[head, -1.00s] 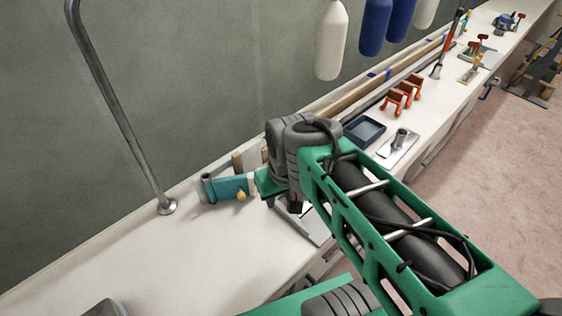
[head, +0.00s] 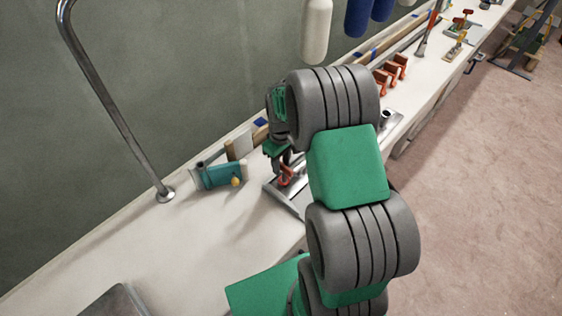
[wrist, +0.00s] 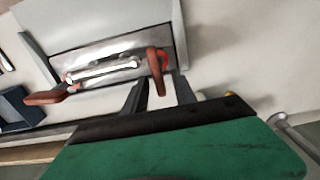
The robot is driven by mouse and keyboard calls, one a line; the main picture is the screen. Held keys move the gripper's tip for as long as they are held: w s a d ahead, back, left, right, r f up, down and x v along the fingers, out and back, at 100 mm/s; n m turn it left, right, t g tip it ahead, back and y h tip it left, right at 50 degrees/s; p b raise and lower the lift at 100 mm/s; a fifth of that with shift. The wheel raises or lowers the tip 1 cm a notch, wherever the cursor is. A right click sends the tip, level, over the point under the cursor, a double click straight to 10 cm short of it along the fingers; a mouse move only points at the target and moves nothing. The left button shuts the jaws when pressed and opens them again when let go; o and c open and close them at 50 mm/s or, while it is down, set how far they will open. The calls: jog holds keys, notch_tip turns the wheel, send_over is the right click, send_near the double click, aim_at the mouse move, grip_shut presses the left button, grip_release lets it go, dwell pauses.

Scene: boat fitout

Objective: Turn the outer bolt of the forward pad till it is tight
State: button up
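A shiny metal pad (wrist: 112,52) lies on the bench below my gripper; its edge also shows in the head view (head: 270,187). In the wrist view a red lever (wrist: 158,68) stands at the pad's right end and a second red lever (wrist: 45,97) at its left end, with a bright bar between them. The bolt heads are not clear, and I cannot tell which lever is the outer bolt's. My gripper (wrist: 162,82) is open, its dark fingers apart beside the right lever. Contact cannot be told. In the head view my arm hides much of the pad.
A teal tool (head: 220,175) lies left of the pad, near a metal rail (head: 115,110) rising from the bench. Another plate with a short post (head: 388,120) and red clamps (head: 390,70) stand farther along. The near bench surface (head: 200,235) has free room.

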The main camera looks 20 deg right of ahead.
jog(key=shift+c, duration=0.2)
grip_shut()
dwell(0.5)
